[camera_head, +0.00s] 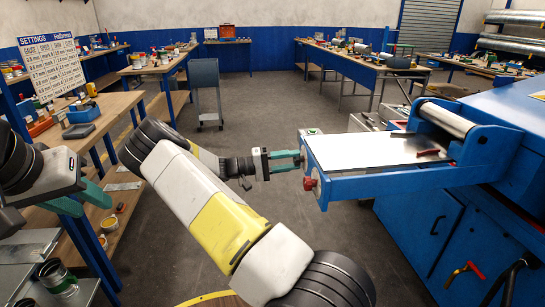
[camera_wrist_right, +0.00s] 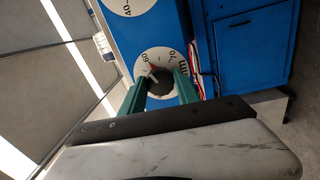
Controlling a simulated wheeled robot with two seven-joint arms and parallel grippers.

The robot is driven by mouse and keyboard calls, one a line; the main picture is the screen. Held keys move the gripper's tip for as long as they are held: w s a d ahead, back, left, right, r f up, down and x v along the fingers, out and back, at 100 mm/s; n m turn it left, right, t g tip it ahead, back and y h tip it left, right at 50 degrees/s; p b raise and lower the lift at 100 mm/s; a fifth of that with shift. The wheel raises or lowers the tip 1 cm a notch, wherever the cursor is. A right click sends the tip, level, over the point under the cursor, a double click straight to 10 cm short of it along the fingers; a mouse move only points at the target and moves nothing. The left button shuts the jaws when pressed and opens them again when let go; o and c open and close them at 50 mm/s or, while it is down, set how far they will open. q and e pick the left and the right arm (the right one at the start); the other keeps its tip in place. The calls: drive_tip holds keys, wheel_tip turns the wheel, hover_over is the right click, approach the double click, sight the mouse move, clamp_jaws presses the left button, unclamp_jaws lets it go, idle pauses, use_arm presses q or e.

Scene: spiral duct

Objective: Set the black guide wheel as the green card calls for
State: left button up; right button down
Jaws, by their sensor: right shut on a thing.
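In the right wrist view the black guide wheel (camera_wrist_right: 160,83) sits on a white round dial (camera_wrist_right: 147,57) on a blue panel. The numbers 60 and 70 are readable, and a red mark lies near 60. My right gripper (camera_wrist_right: 161,90) has its teal fingers on either side of the wheel, shut on it. My left gripper (camera_head: 82,200) hangs open and empty at the left.
A second dial (camera_wrist_right: 127,3) marked 40 is on the blue panel. A red knob (camera_head: 310,184) is below my right gripper. A settings chart (camera_head: 52,62) stands over the left bench. The blue machine (camera_head: 425,220) fills the right; the middle floor is clear.

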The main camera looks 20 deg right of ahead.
drive_tip(key=shift+w+m, duration=0.1)
drive_tip(key=shift+m, duration=0.4)
drive_tip(key=c, duration=0.9)
unclamp_jaws()
drive_tip(key=shift+a, duration=0.1)
drive_tip(key=v, duration=0.7)
drive_tip(key=shift+a, duration=0.35)
drive_tip(key=shift+w, duration=0.1)
